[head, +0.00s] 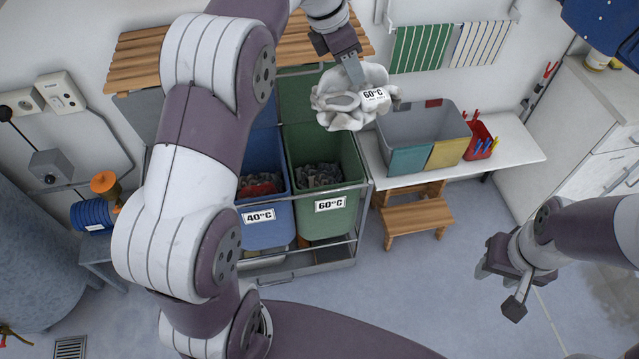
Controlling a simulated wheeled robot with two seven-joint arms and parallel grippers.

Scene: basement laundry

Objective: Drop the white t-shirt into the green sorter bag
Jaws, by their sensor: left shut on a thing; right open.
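The white t-shirt (345,105) is a crumpled bundle hanging from my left gripper (354,76), which is shut on it. A white 60°C tag shows at its right side. The green sorter bag (325,222) has a 60°C label on its front and grey cloth inside. In the head view the shirt appears at the upper right of the green bag's opening, overlapping its back right edge; its height above the rim is hard to tell. My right gripper (507,277) is open and empty, away to the right above the floor.
A blue bag (265,223) labelled 40°C, holding dark and red cloth, stands left of the green one in a metal frame. A grey bin with coloured panels (408,161) and a red caddy (481,140) sit on the white bench (518,145). A wooden step stool (420,217) stands below.

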